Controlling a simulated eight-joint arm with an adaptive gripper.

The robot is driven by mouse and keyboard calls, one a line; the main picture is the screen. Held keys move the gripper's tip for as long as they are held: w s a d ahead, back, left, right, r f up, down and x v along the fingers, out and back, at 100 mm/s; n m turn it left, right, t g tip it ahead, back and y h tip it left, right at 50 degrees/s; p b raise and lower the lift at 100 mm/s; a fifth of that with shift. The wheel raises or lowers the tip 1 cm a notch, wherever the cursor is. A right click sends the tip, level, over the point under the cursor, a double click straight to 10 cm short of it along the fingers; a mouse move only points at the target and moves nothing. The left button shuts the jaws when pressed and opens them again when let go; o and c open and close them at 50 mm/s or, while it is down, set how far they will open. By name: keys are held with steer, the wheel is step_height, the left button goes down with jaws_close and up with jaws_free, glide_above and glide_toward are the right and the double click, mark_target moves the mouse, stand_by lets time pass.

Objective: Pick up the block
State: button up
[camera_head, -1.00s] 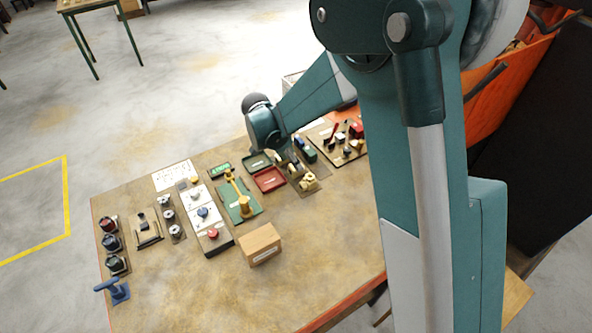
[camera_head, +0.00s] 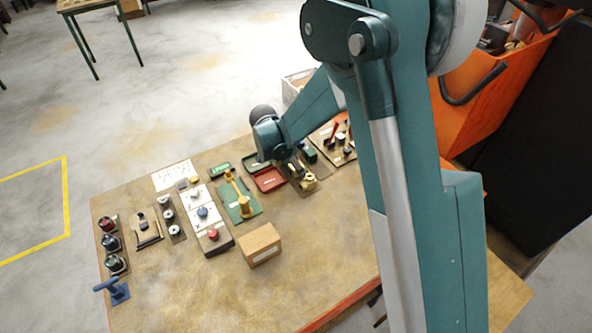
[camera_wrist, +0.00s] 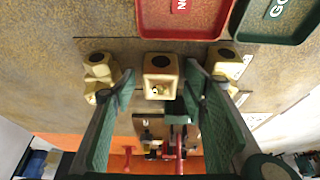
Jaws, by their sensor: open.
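Several pale brass blocks with a dark hole on top lie on a brown mat. In the wrist view a middle block (camera_wrist: 161,66) stands between my gripper's (camera_wrist: 160,80) two open fingers, with gaps on both sides. Another block (camera_wrist: 98,70) lies outside the left finger, and a third (camera_wrist: 222,56) is beside the right finger, partly hidden by it. In the head view my gripper (camera_head: 290,168) is low over the mat, partly hidden by its own wrist, and a brass block (camera_head: 309,183) shows beside it.
A red tray (camera_head: 268,181) and a green tray (camera_head: 257,163) lie close to the blocks. A yellow lever on a green base (camera_head: 243,208), a panel of knobs (camera_head: 206,217) and a wooden box (camera_head: 259,244) stand farther left. The table's front is clear.

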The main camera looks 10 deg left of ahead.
stand_by(0.5)
steer(key=c, duration=1.3)
steer(key=shift+c, duration=0.2)
steer(key=shift+r, duration=0.1)
steer(key=shift+r+p, duration=0.3)
steer(key=shift+r, duration=4.6)
